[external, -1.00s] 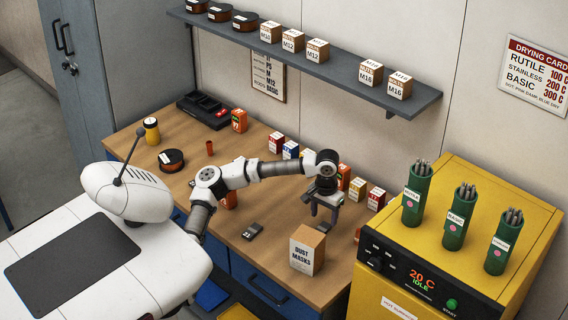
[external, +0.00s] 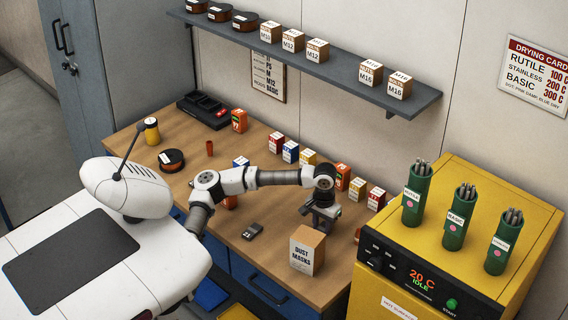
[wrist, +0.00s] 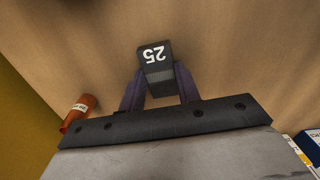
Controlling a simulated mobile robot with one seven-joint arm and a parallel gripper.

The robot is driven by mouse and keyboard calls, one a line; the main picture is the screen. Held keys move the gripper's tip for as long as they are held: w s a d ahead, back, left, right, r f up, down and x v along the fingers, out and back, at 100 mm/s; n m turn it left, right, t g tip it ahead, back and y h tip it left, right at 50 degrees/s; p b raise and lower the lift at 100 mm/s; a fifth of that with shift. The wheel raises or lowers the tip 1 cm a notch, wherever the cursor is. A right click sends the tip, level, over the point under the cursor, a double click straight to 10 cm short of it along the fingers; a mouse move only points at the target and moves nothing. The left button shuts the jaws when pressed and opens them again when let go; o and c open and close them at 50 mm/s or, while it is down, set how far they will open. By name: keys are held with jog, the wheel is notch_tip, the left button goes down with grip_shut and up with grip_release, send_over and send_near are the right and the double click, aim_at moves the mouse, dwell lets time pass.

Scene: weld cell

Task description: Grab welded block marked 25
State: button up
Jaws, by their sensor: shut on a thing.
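The dark grey welded block (wrist: 155,64) with a white 25 on it is between the fingers of my gripper (wrist: 160,86) in the wrist view. The number appears upside down there. My gripper is shut on the block, low over the wooden bench. In the external view my gripper (external: 321,220) is left of the oven and behind the dust masks box; the block is hard to make out there against the dark fingers. A second dark block (external: 252,231) lies on the bench to the left; its number is too small to read surely.
The dust masks box (external: 307,250) stands close in front of my gripper. Several small coloured boxes (external: 357,189) line the bench behind it. An orange cylinder (wrist: 78,112) lies nearby. The yellow oven (external: 450,225) with green rod holders is at the right.

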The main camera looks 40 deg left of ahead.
grip_shut()
jog(key=shift+r, duration=0.1)
